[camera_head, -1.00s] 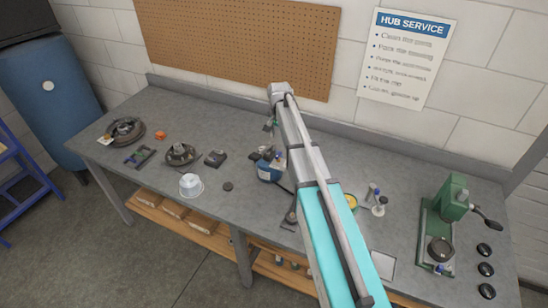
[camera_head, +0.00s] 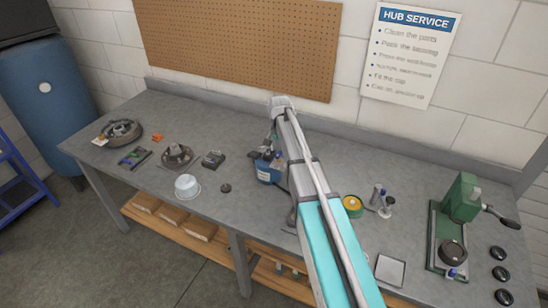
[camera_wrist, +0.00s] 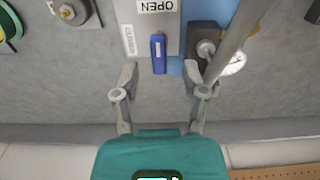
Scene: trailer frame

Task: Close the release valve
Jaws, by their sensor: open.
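The release valve's blue lever (camera_wrist: 158,53) shows in the wrist view, beside a grey plate with an OPEN label (camera_wrist: 157,6) and a second small label (camera_wrist: 129,41) that looks like CLOSED. The lever points toward my gripper (camera_wrist: 159,66). My gripper is open, its two fingers apart with the lever's end between them or just beyond; I see no clear contact. In the head view the blue unit (camera_head: 268,173) stands mid-bench beneath my arm, which partly hides it and my gripper.
A round gauge (camera_wrist: 233,62) and a grey pipe (camera_wrist: 237,35) lie close to the right finger. The wall is behind.

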